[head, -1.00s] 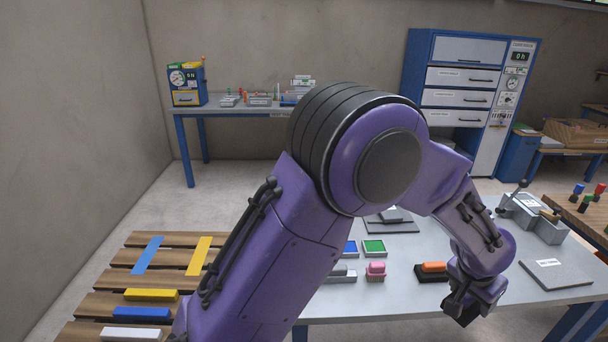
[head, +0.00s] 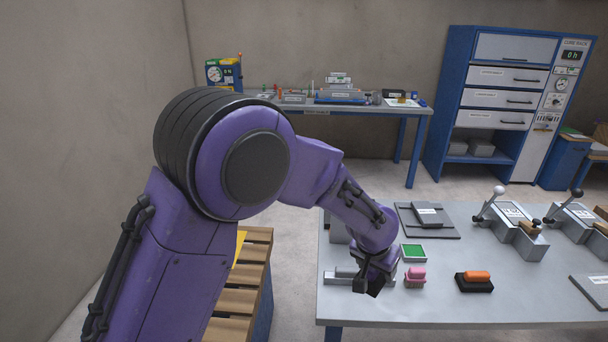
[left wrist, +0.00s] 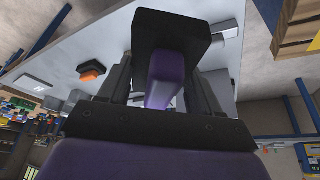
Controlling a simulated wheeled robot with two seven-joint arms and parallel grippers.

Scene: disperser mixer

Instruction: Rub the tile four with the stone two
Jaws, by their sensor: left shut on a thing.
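My left gripper (head: 372,286) is low over the left part of the grey table, left of the pink-handled block. In the left wrist view it (left wrist: 163,95) is shut on the purple handle of a stone (left wrist: 178,35) with a dark, flat base. In the head view the held stone is mostly hidden, and I cannot tell whether it touches anything. A dark tile with a white label (head: 428,215) lies on a dark board behind, and another labelled slab (head: 597,290) lies at the right edge. I cannot read their numbers. My right gripper is out of view.
A pink-handled block (head: 415,277) and an orange-handled block (head: 476,275) stand on the table (head: 450,310). Lever devices (head: 515,225) stand at the right. A wooden slatted rack (head: 236,300) is at the left.

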